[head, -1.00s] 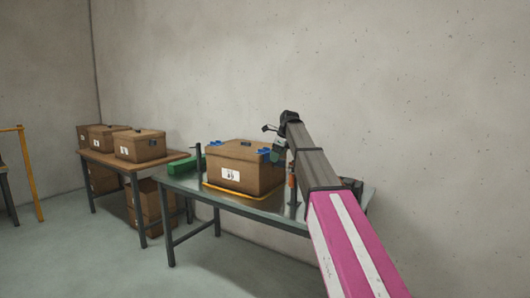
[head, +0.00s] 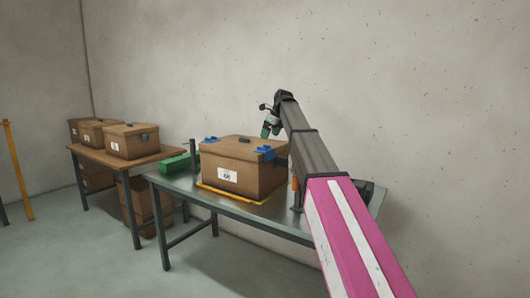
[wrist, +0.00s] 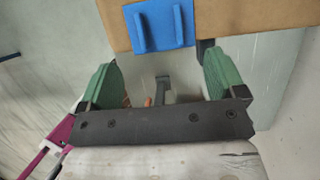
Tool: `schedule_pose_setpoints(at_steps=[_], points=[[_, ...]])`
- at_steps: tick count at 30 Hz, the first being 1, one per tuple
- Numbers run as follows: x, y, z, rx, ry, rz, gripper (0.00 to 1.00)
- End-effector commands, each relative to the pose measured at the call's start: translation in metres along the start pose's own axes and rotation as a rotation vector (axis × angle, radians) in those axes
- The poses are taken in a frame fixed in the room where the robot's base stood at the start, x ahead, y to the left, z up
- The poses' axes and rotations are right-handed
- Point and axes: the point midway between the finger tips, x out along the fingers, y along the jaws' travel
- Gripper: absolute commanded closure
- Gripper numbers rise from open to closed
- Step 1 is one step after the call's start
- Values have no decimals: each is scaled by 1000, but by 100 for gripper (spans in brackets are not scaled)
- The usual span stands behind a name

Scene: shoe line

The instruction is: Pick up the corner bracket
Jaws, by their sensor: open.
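Blue corner brackets sit on the top of a brown box: one at the left corner (head: 211,140) and a larger blue piece at the right front corner (head: 265,152). In the wrist view one blue bracket (wrist: 162,24) with two raised ribs lies on the box's brown surface, beyond the fingers. I cannot tell for sure which corner it is. My gripper (head: 270,128) is above the right back part of the box. In the wrist view my gripper (wrist: 162,66) has its green fingers wide apart, with nothing between them, and the bracket is untouched.
The brown box (head: 232,176) stands on a yellow-edged mat (head: 215,194) on a grey metal table (head: 320,222). A dark post (head: 193,153) and a green bin (head: 178,163) are at its left. A wooden table (head: 100,154) with boxes stands further left. The wall is close behind.

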Motion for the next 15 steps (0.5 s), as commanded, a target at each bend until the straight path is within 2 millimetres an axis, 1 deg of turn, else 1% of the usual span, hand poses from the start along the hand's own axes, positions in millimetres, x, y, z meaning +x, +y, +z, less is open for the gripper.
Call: schedule_pose_setpoints(at_steps=[1,8,15], points=[[6,0,0,0,1,1,11],[21,0,0,-1,1,0,11],[54,0,1,-1,1,1,11]])
